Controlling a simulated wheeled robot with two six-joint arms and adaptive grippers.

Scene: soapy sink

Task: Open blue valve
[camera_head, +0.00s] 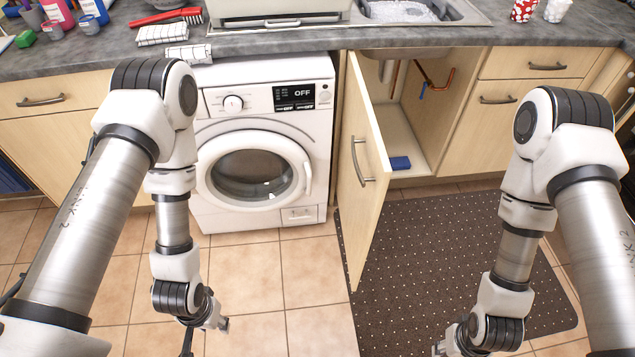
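The blue valve (422,91) is a small blue handle on copper piping inside the cabinet under the sink. It hangs roughly upright below the pipe. The cabinet door (366,165) stands open to the left of the opening. My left gripper (205,336) is low over the tiled floor in front of the washing machine, with its fingers apart and empty. My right gripper (445,350) is low over the dark mat, partly cut off by the bottom edge, so its fingers cannot be judged. Both grippers are far from the valve.
A blue block (400,163) lies on the cabinet floor. A washing machine (265,145) stands left of the open door. The dotted mat (430,245) is clear before the cabinet. The countertop (430,40) overhangs the opening, below the sink (455,12).

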